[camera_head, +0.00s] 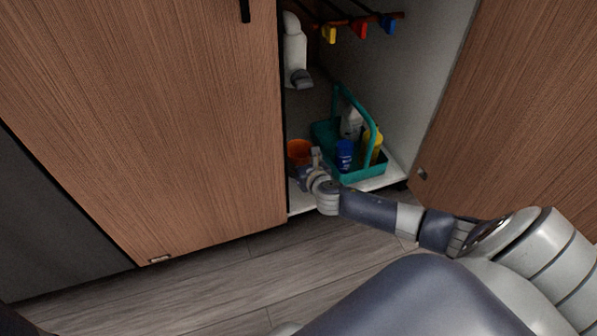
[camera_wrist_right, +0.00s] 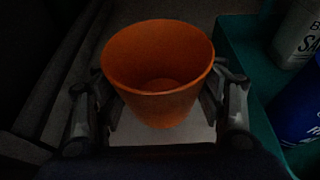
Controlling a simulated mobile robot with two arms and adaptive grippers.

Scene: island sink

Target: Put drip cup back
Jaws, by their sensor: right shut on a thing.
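The drip cup is an orange, tapered, open-topped cup (camera_head: 300,151) inside the cabinet under the sink, near its left front. My right gripper (camera_head: 313,165) reaches in low from the right and is shut on the cup. In the right wrist view the cup (camera_wrist_right: 158,70) stands between the two fingers (camera_wrist_right: 160,108) with its mouth showing and looks empty. Its underside is hidden, so I cannot tell whether it touches the cabinet floor. My left gripper is not in view.
A teal caddy (camera_head: 363,175) with several bottles stands just right of the cup. A white drain pipe (camera_head: 295,50) hangs above. Valves with coloured handles (camera_head: 361,29) are higher up. The cabinet's right door (camera_head: 510,110) is open; a left wooden panel (camera_head: 150,110) borders the opening.

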